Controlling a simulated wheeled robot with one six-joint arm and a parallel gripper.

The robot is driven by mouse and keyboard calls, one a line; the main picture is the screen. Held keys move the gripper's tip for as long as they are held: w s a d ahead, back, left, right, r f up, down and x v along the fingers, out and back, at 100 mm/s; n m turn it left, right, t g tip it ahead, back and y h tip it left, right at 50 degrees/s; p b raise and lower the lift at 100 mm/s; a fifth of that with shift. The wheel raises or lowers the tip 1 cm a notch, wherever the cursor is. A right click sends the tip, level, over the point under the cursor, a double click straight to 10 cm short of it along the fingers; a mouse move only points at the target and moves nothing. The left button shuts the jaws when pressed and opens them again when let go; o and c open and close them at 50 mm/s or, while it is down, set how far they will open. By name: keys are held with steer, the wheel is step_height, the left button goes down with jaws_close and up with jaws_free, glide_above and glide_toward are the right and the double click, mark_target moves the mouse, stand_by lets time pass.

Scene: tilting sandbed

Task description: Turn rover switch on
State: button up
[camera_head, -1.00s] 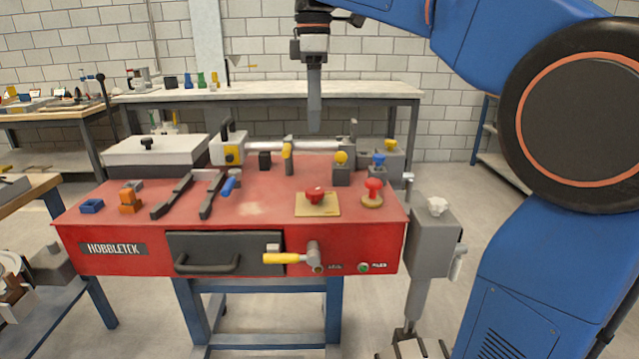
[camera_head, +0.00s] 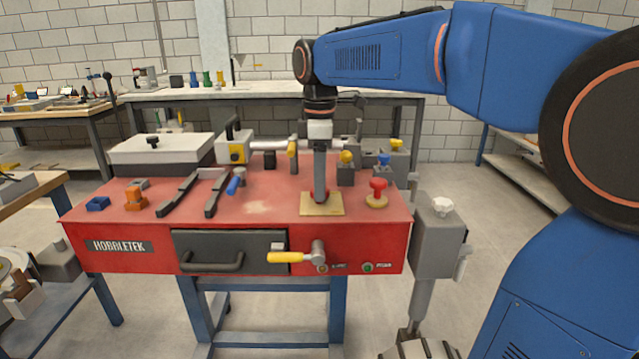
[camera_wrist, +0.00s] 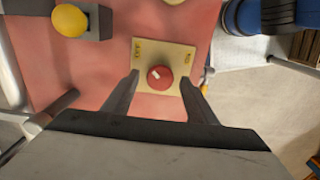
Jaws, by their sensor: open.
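The rover switch appears to be the round red knob (camera_wrist: 159,78) with a small white mark, mounted on a yellowish square plate (camera_head: 323,210) on the red bench top. In the wrist view the plate (camera_wrist: 172,55) carries small lettering near two corners, too small to read surely. My gripper (camera_wrist: 160,90) is open, with one finger on each side of the knob; I cannot tell whether either touches it. In the head view my gripper (camera_head: 320,192) points straight down over the plate and hides most of the knob.
A red mushroom button (camera_head: 378,190) stands just right of the plate. Yellow (camera_head: 346,158) and blue knobs (camera_head: 384,161) stand behind. A yellow-handled lever (camera_head: 286,257) is on the bench front. A grey post (camera_head: 437,240) stands right of the bench.

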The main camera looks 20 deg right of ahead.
steer(key=shift+f, duration=0.45)
steer(key=c, duration=1.1)
steer(key=shift+o, duration=0.2)
